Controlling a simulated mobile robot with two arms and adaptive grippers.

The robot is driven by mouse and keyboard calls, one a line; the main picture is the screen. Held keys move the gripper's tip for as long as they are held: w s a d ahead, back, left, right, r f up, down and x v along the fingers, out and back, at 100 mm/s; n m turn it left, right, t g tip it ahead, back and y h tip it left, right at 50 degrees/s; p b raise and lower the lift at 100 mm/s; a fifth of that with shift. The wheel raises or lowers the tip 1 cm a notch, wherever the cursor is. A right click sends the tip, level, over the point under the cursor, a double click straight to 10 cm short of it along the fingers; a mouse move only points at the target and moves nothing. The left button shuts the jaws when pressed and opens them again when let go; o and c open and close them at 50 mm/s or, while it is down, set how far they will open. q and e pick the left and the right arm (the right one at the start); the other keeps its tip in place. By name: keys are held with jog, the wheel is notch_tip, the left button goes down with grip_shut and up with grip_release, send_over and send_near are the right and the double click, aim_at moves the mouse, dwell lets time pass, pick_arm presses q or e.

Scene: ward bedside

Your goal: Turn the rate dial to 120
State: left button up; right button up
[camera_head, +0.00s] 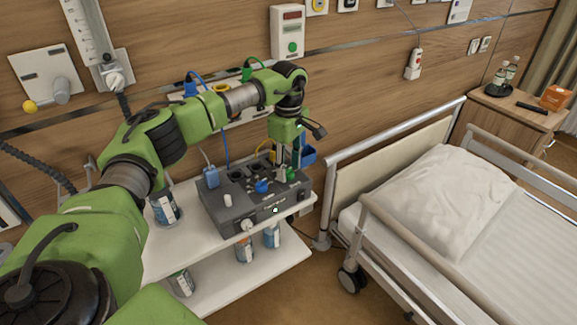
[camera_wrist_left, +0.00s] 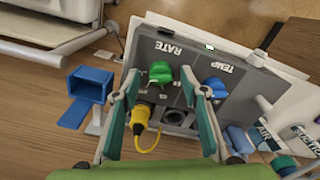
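The grey control box (camera_head: 245,213) stands on a white shelf. Its green rate dial (camera_head: 292,174) is at the right end, below my left gripper (camera_head: 286,172). In the left wrist view, the green dial (camera_wrist_left: 160,72) sits beside the word RATE, between the fingertips of my left gripper (camera_wrist_left: 158,75). The fingers are apart, with a gap on each side of the dial. The blue dial (camera_wrist_left: 215,88), marked TEMP, is just right of the right finger; it also shows in the head view (camera_head: 262,186). I cannot read the dial's setting. My right gripper is out of view.
A yellow plug with a cord (camera_wrist_left: 140,118) is close to the left finger. A blue holder (camera_wrist_left: 91,85) is beside the box. The bed (camera_head: 440,205) is right of the shelf. Labelled containers (camera_head: 164,208) stand on the shelves. The wooden wall is behind.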

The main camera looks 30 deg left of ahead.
aim_at(289, 169)
pick_arm(q)
notch_tip(289, 169, up, 12)
dwell(0.7)
dwell(0.4)
